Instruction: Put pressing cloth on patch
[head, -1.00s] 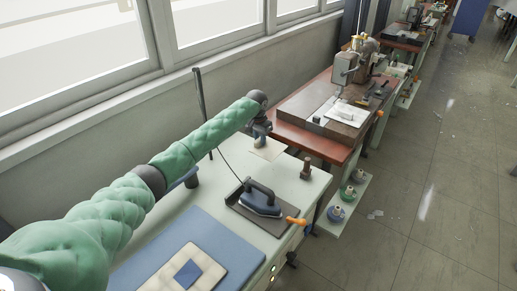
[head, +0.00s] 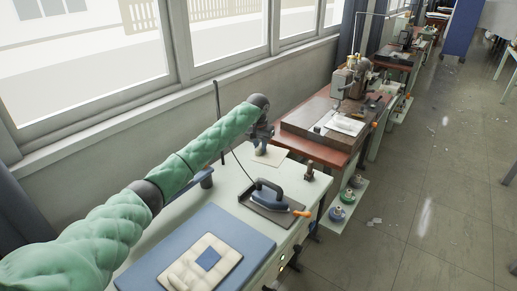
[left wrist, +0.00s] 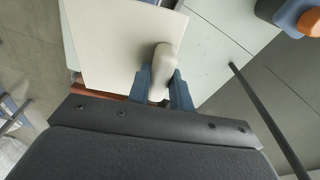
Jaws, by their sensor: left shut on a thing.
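The pressing cloth (head: 270,155) is a cream sheet at the far end of the pale table. In the left wrist view, the cloth (left wrist: 115,45) is flat, with a beige rounded grip (left wrist: 162,62) at its edge. My left gripper (head: 262,146) is at the cloth, and its blue fingers (left wrist: 162,88) are shut on that grip. I cannot tell whether the cloth touches the table. The patch (head: 208,259) is a small blue square on a cream quilted piece (head: 228,265), nearer to me and well apart from the cloth. My right gripper is not in view.
The quilted piece lies on a blue mat (head: 165,262) on the pale table (head: 228,192). An iron (head: 268,196) rests on a dark plate (head: 252,208) between cloth and mat. A thin pole (head: 219,120) stands behind. A sewing machine table (head: 300,146) adjoins beyond.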

